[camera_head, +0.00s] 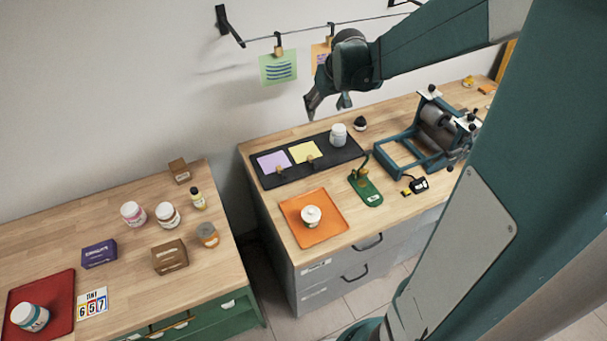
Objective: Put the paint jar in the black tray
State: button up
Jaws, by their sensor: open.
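The black tray (340,157) lies at the back of the right bench. A white jar (338,136) stands upright at the tray's right end. Several other jars could be the paint jar: one (311,216) stands on the orange tray, one with a blue-green label (30,317) is on the red tray, and white jars (132,213) (168,215) stand on the left bench. I cannot tell which the task means. My gripper (328,105) is open and empty, with fingers pointing down, above and behind the black tray, and appears clear of the jar there.
The black tray also holds purple (272,162) and yellow (303,151) sheets. A green stand (366,187), a small black-topped item (360,124) and a teal roller press (425,138) are nearby. A gap separates the benches. A wire with hanging cards (278,68) runs along the wall.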

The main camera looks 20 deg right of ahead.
jog(key=s+a+r, duration=0.7)
jog(key=s+a, duration=0.6)
jog(key=s+a+t, duration=0.1)
jog(key=s+a, duration=0.3)
jog(key=s, duration=0.4)
jog(key=s+a+n+t, duration=0.1)
jog(key=s+a, duration=0.3)
jog(key=s, duration=0.4)
jog(key=shift+a+f+y, duration=0.25)
jog(key=shift+f+y, duration=0.15)
jog(key=shift+f, duration=0.05)
